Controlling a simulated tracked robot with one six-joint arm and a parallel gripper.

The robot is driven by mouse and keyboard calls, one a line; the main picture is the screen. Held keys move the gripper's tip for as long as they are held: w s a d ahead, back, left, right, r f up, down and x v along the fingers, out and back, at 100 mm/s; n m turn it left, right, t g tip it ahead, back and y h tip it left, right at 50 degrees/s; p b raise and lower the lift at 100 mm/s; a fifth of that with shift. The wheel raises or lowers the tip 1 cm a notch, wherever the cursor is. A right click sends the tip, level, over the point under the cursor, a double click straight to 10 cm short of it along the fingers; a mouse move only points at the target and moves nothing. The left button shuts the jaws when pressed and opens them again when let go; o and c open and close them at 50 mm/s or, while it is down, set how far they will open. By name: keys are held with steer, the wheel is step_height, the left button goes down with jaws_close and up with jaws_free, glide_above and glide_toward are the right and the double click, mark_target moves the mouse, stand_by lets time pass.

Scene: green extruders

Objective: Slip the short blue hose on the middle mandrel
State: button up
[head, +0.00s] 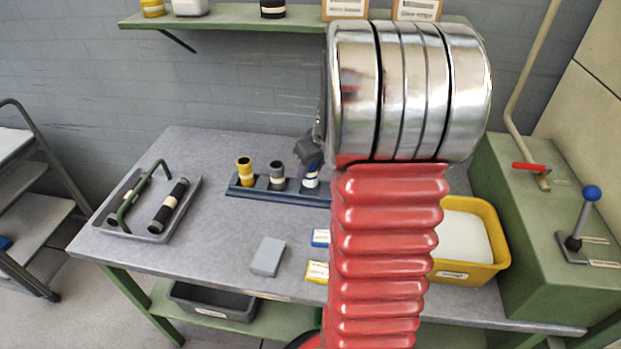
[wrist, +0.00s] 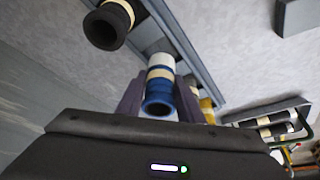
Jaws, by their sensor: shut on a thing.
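The short blue hose (wrist: 158,98), with a cream band and an open end facing the camera, is between the jaws of my gripper (wrist: 160,103) in the wrist view. A whitish section shows beyond its band. In the head view my gripper (head: 311,157) is at the blue rack (head: 258,191), and the blue hose (head: 311,171) shows just below the jaws. I cannot tell whether the hose rests in the rack or is lifted. My arm hides the rack's right part. I cannot make out the middle mandrel in either view.
A yellow hose (head: 244,171) and a grey hose (head: 277,175) stand in the rack. A black hose (wrist: 108,25) stands beside the blue one. A tray (head: 150,237) with black hoses, a grey block (head: 268,256) and a yellow bin (head: 470,271) are on the table.

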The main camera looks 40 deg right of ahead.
steer(key=shift+f, duration=1.85)
steer(key=o, duration=1.2)
steer(key=shift+f, duration=0.1)
steer(key=shift+r, duration=0.2)
steer(key=v, duration=1.2)
